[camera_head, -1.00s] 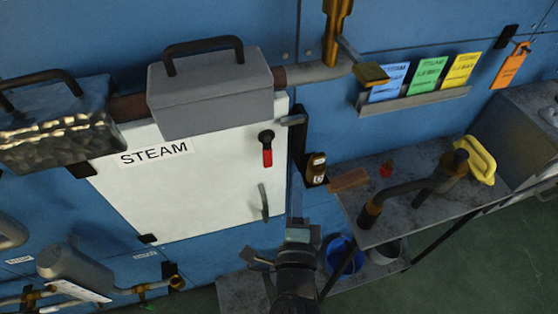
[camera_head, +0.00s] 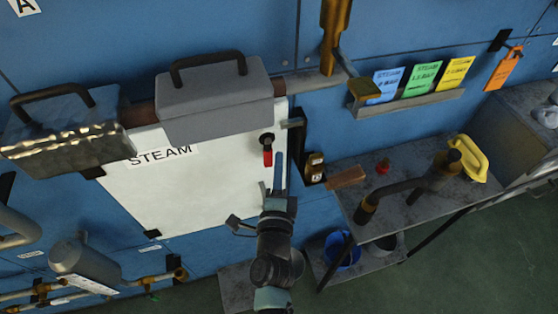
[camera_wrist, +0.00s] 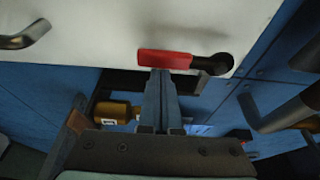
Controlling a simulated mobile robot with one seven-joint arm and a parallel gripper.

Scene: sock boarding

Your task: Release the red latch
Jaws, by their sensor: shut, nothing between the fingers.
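The red latch (camera_head: 267,157) is a short red-gripped lever on a black pivot, near the right edge of the white STEAM door (camera_head: 200,190). In the head view it hangs down from its pivot. In the wrist view the red latch (camera_wrist: 165,59) lies across the top middle, with its black pivot to the right. My gripper (camera_head: 278,172) is shut and empty, pointing up the door just below the latch. In the wrist view my gripper's fingertips (camera_wrist: 160,76) are right at the red grip; I cannot tell whether they touch it. The door appears closed.
A grey box (camera_head: 215,95) with a black handle sits above the door. A blue bucket (camera_head: 342,250) is below.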

